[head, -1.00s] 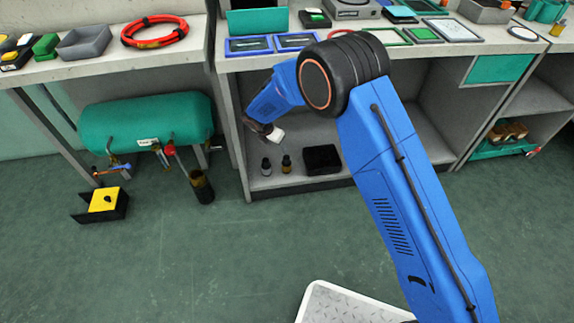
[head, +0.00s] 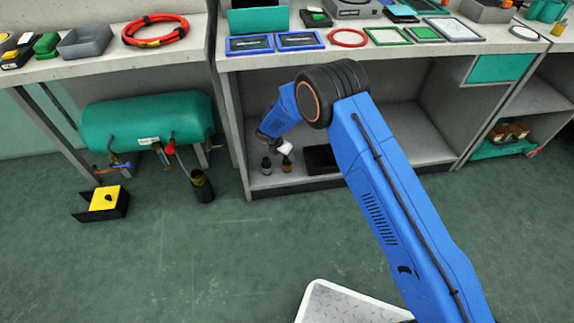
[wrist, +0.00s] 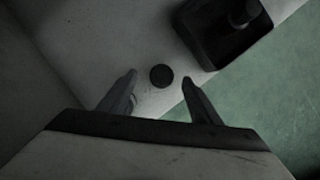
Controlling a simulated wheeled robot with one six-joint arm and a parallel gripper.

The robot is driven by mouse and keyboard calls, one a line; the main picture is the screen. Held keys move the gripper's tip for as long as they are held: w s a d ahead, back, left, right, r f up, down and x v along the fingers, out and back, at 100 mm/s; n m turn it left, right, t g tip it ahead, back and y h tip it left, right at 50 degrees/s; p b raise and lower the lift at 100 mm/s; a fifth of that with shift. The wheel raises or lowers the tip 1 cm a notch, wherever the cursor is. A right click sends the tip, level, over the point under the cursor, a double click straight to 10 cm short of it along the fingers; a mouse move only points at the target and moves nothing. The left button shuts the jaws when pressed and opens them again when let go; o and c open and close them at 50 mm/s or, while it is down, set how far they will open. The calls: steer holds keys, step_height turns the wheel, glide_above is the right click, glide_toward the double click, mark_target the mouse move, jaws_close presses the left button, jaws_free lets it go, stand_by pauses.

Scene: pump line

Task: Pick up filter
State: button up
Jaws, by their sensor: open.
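No part carries a readable filter label, so I cannot tell for sure which one is the filter. Two small dark-capped bottle-like parts stand upright on the low shelf in the head view: a black one (head: 266,166) and an amber one (head: 287,168). My gripper (head: 285,152) is just above the amber one. In the wrist view my gripper (wrist: 160,75) is open, with a round dark top (wrist: 161,76) between its fingertips, apparently the amber part's. The black one is not seen there.
A black tray (head: 320,158) stands right of the parts; in the wrist view the tray (wrist: 205,45) holds a dark round-knobbed thing. The shelf's front edge and green floor are close by. The worktop with blue frames (head: 249,45) overhangs the shelf.

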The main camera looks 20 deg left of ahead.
mark_target(287, 163)
steer(key=x, duration=0.4)
steer(key=shift+w+d+f, duration=0.15)
steer(key=shift+d, duration=0.1)
steer(key=c, duration=1.2)
